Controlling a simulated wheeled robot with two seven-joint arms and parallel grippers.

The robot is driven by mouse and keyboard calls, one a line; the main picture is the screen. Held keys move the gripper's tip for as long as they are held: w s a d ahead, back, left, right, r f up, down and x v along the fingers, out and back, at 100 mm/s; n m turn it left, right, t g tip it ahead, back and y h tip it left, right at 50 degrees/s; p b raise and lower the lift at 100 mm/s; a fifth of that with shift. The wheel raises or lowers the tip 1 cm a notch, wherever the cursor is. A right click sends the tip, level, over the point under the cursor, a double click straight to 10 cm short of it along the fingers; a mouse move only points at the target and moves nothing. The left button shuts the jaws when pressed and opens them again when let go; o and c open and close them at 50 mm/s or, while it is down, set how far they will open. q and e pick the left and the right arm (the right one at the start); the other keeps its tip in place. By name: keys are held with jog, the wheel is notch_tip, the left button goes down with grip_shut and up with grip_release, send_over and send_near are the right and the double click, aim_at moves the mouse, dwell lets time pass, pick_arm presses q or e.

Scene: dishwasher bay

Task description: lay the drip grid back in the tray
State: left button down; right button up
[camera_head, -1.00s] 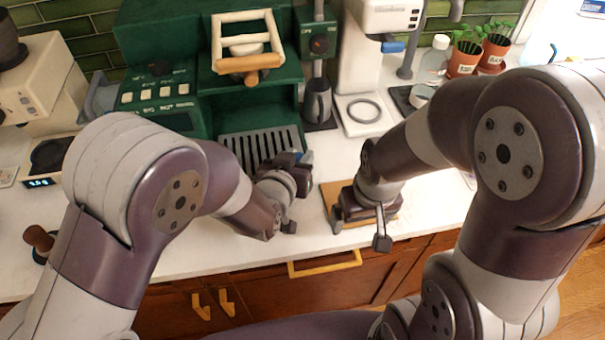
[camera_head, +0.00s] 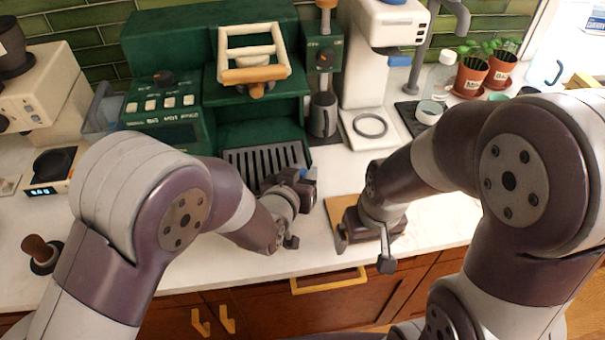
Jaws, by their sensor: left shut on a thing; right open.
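The drip grid (camera_head: 262,160) is a dark slatted panel at the foot of the green coffee machine (camera_head: 160,118). My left gripper (camera_head: 303,177) is at the grid's front right corner, shut on it; the fingertips and the contact are mostly hidden by the gripper body. The tray under the grid is hidden, so I cannot tell whether the grid lies flat in it. My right gripper (camera_head: 366,236) is open, low over a wooden board (camera_head: 340,207) near the counter's front edge, apart from the grid.
A grey jug (camera_head: 323,115) stands right of the machine, beside a white grinder (camera_head: 375,75) with a ring on its base. Potted plants (camera_head: 471,77) and a clear bottle (camera_head: 440,75) are back right. A scale (camera_head: 51,168) and a tamper (camera_head: 38,250) are left. The front counter is mostly clear.

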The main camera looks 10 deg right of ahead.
pick_arm(q)
jog(key=shift+f, duration=0.2)
dwell(0.5)
jog(key=c, duration=0.8)
grip_release()
jog(key=v, duration=1.2)
jog(key=shift+s+a+r+b, duration=0.2)
jog(key=shift+s+b, duration=0.1)
jog(key=shift+b, duration=0.1)
